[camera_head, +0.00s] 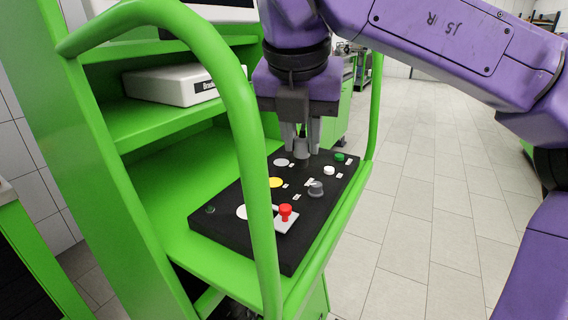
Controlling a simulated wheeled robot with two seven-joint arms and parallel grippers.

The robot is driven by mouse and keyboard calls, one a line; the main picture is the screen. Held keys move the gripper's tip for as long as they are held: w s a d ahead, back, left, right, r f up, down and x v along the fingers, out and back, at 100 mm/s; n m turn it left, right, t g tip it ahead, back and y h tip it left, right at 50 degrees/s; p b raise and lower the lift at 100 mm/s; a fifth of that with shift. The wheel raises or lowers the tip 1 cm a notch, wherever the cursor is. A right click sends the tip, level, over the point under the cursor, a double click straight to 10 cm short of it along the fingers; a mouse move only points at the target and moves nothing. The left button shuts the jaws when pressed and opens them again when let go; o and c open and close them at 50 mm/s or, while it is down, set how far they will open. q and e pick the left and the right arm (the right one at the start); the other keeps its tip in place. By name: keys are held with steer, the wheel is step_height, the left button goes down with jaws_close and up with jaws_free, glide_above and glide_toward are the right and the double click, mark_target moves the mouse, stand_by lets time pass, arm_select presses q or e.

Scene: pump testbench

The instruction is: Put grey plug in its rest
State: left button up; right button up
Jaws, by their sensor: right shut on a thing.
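The grey plug (301,149) is a short grey cylinder at the tips of my right gripper (302,136). The gripper points down over the far part of the black panel (222,222) and is shut on the plug. The plug's lower end is at or just above the panel; I cannot tell whether it touches. Which spot is its rest is not clear, as the fingers and plug hide part of the panel beneath. My left gripper is not in view.
The panel carries a red button (285,211), grey knob (316,188), yellow button (276,183), white button (329,170) and green button (339,157). Green cart rails (253,165) rise close to the panel. A white box (172,85) sits on the shelf behind. Open floor lies right.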

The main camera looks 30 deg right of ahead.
steer(key=w+d+f+n+t+y+p, duration=0.1)
steer(key=w+d+f+n+p, duration=0.2)
steer(key=w+p, duration=0.65)
steer(key=w+d+n+y+p, duration=0.1)
steer(key=w+d+n+p, duration=0.2)
steer(key=w+d+p, duration=0.6)
steer(key=a+f+b, duration=0.1)
steer(key=f+b, duration=0.1)
steer(key=w+a+f+b, duration=0.1)
steer(key=f+b, duration=0.1)
steer(key=w+a+f+b, duration=0.1)
steer(key=f+b, duration=0.1)
steer(key=shift+a+f, duration=0.15)
steer(key=shift+a, duration=0.15)
steer(key=shift+f+b, duration=0.6)
steer(key=shift+f, duration=0.2)
steer(key=shift+f+b, duration=0.75)
steer(key=shift+f, duration=0.35)
